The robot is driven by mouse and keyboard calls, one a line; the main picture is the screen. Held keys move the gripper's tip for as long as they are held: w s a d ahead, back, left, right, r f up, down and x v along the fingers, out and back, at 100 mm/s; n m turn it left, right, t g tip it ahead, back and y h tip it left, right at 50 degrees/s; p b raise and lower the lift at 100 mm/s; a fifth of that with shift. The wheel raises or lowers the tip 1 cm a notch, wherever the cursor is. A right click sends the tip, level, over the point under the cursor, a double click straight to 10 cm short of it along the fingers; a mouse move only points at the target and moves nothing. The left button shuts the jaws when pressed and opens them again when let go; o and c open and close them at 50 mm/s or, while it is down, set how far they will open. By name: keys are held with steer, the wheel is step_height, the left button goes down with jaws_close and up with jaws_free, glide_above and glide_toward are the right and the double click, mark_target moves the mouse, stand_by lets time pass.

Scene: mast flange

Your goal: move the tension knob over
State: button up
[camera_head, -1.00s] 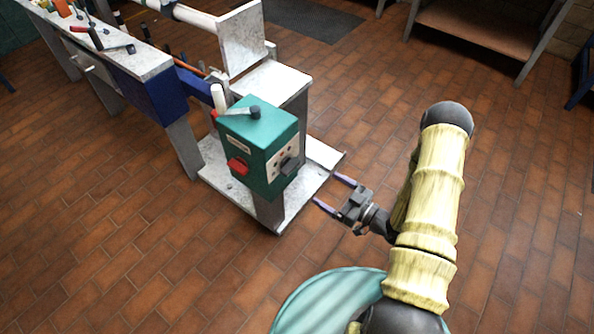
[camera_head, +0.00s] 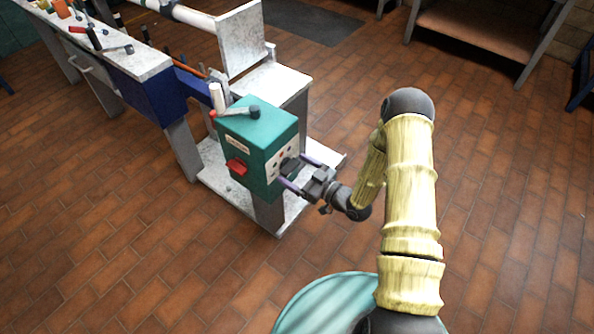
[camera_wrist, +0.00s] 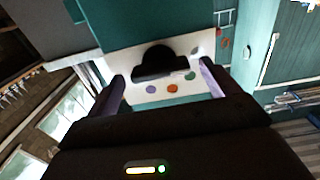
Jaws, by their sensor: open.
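The tension knob, a dark knob (camera_head: 289,165), sits on the white panel on the right face of the green box (camera_head: 250,150). In the wrist view the knob (camera_wrist: 160,62) is a black half-round shape on the white panel (camera_wrist: 195,45), with coloured dots beside it. My gripper (camera_head: 300,173) is open, its two purple fingers pointing at the panel. In the wrist view the fingers (camera_wrist: 165,85) stand on either side of the knob, with the knob a little beyond them. I cannot tell whether a finger touches the panel.
A red switch (camera_head: 237,167) is on the box's front face and a lever with a dark ball (camera_head: 254,112) is on top. A long bench (camera_head: 140,65) with tools stands at the upper left. The tiled floor (camera_head: 480,180) to the right is clear.

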steer(key=c, duration=1)
steer(key=shift+m, duration=0.3)
steer(key=m+p, duration=0.2)
steer(key=m, duration=0.1)
steer(key=shift+d+m, duration=0.1)
steer(key=shift+m, duration=0.2)
steer(key=shift+f+m+p, duration=0.15)
steer(key=shift+m+p, duration=0.4)
steer(key=shift+m, duration=1.35)
steer(key=o, duration=1)
steer(key=shift+d, duration=0.1)
